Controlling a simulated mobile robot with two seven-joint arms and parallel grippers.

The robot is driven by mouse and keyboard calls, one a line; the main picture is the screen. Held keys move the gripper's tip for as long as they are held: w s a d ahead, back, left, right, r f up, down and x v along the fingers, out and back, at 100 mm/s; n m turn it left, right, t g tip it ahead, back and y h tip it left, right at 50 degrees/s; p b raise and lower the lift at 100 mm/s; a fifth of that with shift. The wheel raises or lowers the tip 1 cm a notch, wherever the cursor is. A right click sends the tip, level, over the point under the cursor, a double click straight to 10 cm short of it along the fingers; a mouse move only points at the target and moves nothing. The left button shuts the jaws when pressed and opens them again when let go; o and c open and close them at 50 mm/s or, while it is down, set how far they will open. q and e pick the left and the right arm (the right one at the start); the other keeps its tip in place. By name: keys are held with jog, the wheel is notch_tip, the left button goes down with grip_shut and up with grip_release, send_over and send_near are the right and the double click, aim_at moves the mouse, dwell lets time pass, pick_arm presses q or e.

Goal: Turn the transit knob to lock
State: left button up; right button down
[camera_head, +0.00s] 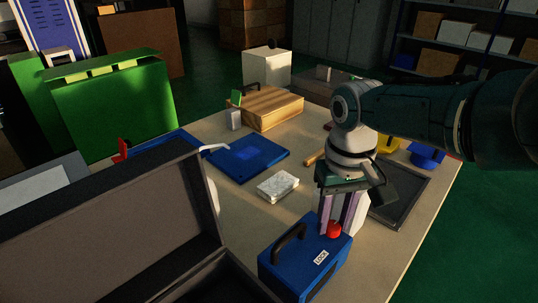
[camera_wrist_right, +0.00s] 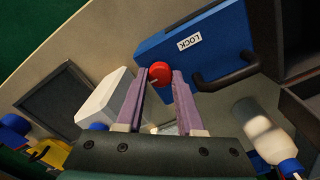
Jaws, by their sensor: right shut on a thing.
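The transit knob (camera_head: 333,229) is a red round knob on the end face of a blue press box (camera_head: 283,259), which has a black carry handle (camera_head: 290,240) and a white label reading LOCK (camera_head: 321,257). My right gripper (camera_head: 335,226) reaches down to the box from above, its two purple fingers shut on the knob. In the right wrist view the red knob (camera_wrist_right: 160,73) sits between the fingertips, with a pale mark on its face. The LOCK label (camera_wrist_right: 189,43) also shows there. The knob's exact angle is hard to read. My left gripper is not in view.
An open dark case (camera_head: 110,225) fills the lower left, close to the blue box. A white-grey block (camera_head: 278,186), a blue plate (camera_head: 245,157) and a wooden box (camera_head: 267,106) lie farther back. A dark tray (camera_head: 405,195) lies to the right.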

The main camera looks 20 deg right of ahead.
aim_at(333, 224)
jog(key=c, duration=0.5)
grip_release()
jog(key=shift+r, duration=0.1)
notch_tip(333, 224, up, 10)
jog(key=p, duration=0.6)
jog(key=shift+p, duration=0.4)
